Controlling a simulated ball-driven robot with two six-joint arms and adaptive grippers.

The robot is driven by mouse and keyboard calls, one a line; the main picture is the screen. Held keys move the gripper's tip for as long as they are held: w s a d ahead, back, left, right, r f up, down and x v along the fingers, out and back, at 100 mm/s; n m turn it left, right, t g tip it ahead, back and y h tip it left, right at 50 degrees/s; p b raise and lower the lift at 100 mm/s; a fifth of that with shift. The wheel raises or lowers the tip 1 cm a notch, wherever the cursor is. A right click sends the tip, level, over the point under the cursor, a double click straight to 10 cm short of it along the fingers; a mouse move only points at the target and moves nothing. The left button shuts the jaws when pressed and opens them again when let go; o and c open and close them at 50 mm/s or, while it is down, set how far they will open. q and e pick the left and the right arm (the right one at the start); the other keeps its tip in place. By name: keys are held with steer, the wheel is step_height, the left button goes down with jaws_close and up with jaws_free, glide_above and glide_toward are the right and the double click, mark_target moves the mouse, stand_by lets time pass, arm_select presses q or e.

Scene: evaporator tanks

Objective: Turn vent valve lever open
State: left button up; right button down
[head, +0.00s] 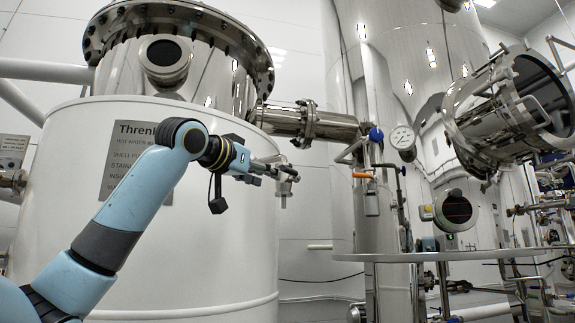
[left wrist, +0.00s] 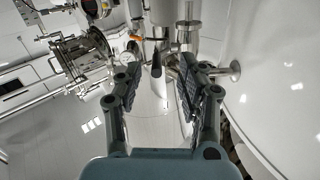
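My left gripper (head: 272,172) is at the side of the white tank, beside a small steel valve (head: 287,178) on the tank wall. In the left wrist view, its two black-padded fingers (left wrist: 158,75) are apart, so it is open. A short lever with a dark end (left wrist: 156,66) shows between the fingertips; I cannot tell whether they touch it. The steel valve body (left wrist: 188,35) is just beyond the right finger, and a round steel fitting (left wrist: 232,71) joins the tank wall. In the head view the fingers partly hide the valve. My right gripper is in neither view.
The white tank (head: 215,245) fills the left. A steel column with an orange-handled valve (head: 363,175), a blue knob (head: 376,134) and a gauge (head: 402,138) stands right of the gripper. A round platform edge (head: 450,256) lies lower right. Between tank and column there is open room.

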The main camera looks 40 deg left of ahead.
mark_target(288, 171)
arm_select(q)
steer(key=w+r+p, duration=0.1)
steer(key=w, duration=0.5)
steer(key=w+r+p, duration=0.1)
steer(key=w, duration=0.1)
steer(key=shift+w+d+r+p, duration=0.25)
steer(key=shift+w+r+p, duration=0.05)
steer(key=shift+w+r, duration=0.1)
jaws_close()
